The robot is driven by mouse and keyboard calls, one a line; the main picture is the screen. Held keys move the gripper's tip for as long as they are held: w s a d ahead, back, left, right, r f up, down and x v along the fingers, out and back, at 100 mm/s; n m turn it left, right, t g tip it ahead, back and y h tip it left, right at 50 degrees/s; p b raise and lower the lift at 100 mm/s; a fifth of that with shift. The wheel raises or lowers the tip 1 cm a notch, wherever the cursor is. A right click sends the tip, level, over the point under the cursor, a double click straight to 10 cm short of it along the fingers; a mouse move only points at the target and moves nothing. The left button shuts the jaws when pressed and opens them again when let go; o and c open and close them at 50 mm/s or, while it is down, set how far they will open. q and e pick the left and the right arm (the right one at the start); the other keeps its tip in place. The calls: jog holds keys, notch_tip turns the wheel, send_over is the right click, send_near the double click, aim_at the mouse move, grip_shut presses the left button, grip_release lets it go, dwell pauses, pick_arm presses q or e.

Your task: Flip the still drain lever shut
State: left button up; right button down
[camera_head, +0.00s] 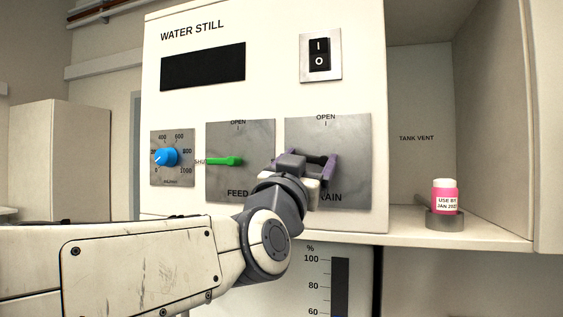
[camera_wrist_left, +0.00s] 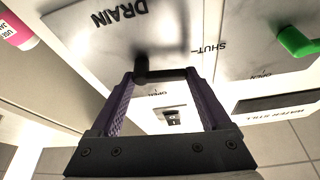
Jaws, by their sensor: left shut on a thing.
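The drain lever (camera_head: 316,158) is black and sits on the grey DRAIN plate (camera_head: 352,138) of the water still. My left gripper (camera_head: 308,166) is at this plate, its purple fingers on either side of the lever and shut on it. The gripper hides the lever's left part, so its exact angle is hard to tell. In the left wrist view the lever (camera_wrist_left: 141,68) shows dark between the fingertips, with the OPEN mark near it and the SHUT mark to the right. My right gripper is in neither view.
The green feed lever (camera_head: 224,161) lies level on the plate to the left, pointing at its SHUT mark. A blue dial (camera_head: 166,157) is further left and a black rocker switch (camera_head: 319,54) above.

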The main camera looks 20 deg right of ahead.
pick_arm(q)
jog(key=shift+w+a+f+n+t+y, duration=0.15)
jog(key=shift+n+t+y, duration=0.2)
jog(key=shift+n, duration=0.4)
jog(key=shift+s+a+r+n+t+y, duration=0.1)
jog(key=shift+n+t+y, duration=0.25)
jog(key=shift+n, duration=0.4)
jog(key=shift+w, duration=0.1)
jog(key=o, duration=1.2)
jog(key=shift+f, duration=0.1)
jog(key=b+v, duration=0.4)
jog(key=v, duration=0.6)
jog(key=shift+s+a+b, duration=0.2)
jog(key=shift+s+b, duration=0.05)
jog(key=shift+b, duration=0.05)
